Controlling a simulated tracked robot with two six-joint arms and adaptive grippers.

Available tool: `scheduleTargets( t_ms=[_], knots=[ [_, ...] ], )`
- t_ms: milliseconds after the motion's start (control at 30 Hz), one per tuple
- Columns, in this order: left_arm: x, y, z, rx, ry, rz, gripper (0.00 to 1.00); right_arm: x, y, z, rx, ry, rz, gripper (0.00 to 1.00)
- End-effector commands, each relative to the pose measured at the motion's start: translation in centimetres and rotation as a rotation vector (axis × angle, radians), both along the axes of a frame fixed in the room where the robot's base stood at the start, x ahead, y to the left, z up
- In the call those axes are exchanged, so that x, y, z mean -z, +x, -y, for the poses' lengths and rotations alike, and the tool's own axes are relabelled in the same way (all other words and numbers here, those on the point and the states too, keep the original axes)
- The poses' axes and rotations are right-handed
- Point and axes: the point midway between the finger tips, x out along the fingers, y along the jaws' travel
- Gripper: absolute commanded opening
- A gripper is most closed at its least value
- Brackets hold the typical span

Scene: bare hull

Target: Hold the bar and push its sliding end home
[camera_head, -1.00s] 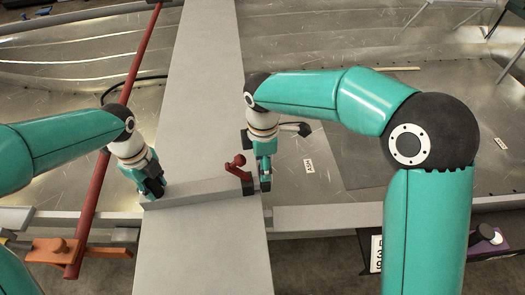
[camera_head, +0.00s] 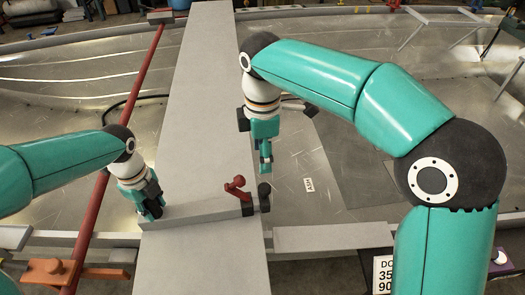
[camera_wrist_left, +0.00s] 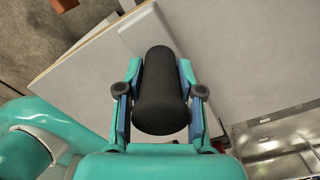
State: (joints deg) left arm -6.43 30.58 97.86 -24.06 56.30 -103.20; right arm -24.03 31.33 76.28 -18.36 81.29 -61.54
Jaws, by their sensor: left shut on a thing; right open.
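The grey bar (camera_head: 203,212) lies across the light grey plank, with its left end at my left gripper. Its sliding end (camera_head: 248,208) is a dark block at the right, with a red handle (camera_head: 236,186) standing up and a black round piece (camera_head: 264,191) beside it. My left gripper (camera_head: 152,212) is shut at the bar's left end. In the left wrist view its fingers close on a black cylinder (camera_wrist_left: 160,90), a part of the bar; the rest is hidden. My right gripper (camera_head: 265,168) is open and empty, just above the sliding end and apart from it.
The long grey plank (camera_head: 203,100) runs away from me. A red pole (camera_head: 130,110) stretches along its left, with an orange bracket (camera_head: 50,268) near the front. A metal hull floor (camera_head: 320,150) spreads to the right. A sign (camera_head: 383,275) stands at the front right.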

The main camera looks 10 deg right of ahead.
Motion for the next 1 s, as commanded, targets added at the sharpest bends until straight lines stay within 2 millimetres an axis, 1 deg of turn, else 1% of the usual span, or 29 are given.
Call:
scheduleTargets(
  t_ms=[133,167,300,333,600,733,867,1000],
  knots=[
    [0.0,0.0,0.0,0.001,0.001,0.001,0.00,0.0,0.0,0.0,0.000,0.000,0.000,0.60],
    [0.0,0.0,0.0,0.001,0.001,0.001,0.40,0.0,0.0,0.0,0.000,0.000,0.000,0.60],
    [0.0,0.0,0.0,0.000,0.001,0.001,0.63,0.0,0.0,0.0,0.001,0.000,0.000,0.60],
    [0.0,0.0,0.0,0.000,0.000,0.001,0.66,0.1,0.0,0.0,0.001,0.000,0.000,0.60],
    [0.0,0.0,0.0,0.000,0.000,0.000,0.66,0.1,0.0,0.0,0.001,0.000,0.000,0.60],
    [-0.6,0.1,0.0,0.000,0.000,0.002,0.66,0.1,0.0,0.0,0.001,0.000,0.000,0.60],
    [-2.1,0.1,0.0,0.000,0.000,0.005,0.66,0.1,0.0,0.0,0.001,0.000,0.000,0.60],
    [-4.7,0.2,0.0,0.000,-0.001,0.007,0.66,0.1,0.0,0.0,0.001,0.000,0.000,0.60]
  ],
)
